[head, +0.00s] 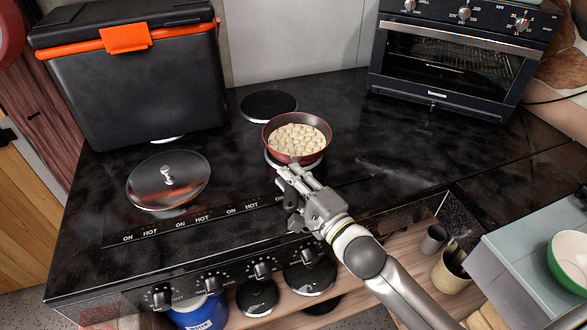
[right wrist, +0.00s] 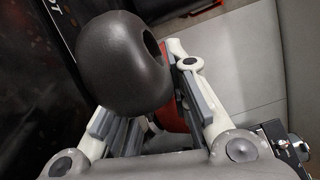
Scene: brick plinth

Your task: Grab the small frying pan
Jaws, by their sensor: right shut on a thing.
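The small frying pan (head: 297,119) has a reddish outside and a dark inner wall. It is over the front right hotplate area in the head view and holds several pale round pieces. My right gripper (head: 294,178) is at the pan's near side, shut on its handle. In the right wrist view the rounded black handle end (right wrist: 122,62) sticks up between the two fingers, with a bit of red pan (right wrist: 172,88) behind. The gripper hides most of the handle. My left gripper is not in view.
A silver lid (head: 150,190) lies on the left of the black cooktop. A dark box with an orange latch (head: 125,38) stands behind it. An empty hotplate (head: 268,106) is behind the pan. A small oven (head: 450,60) stands back right. The cooktop right of the pan is clear.

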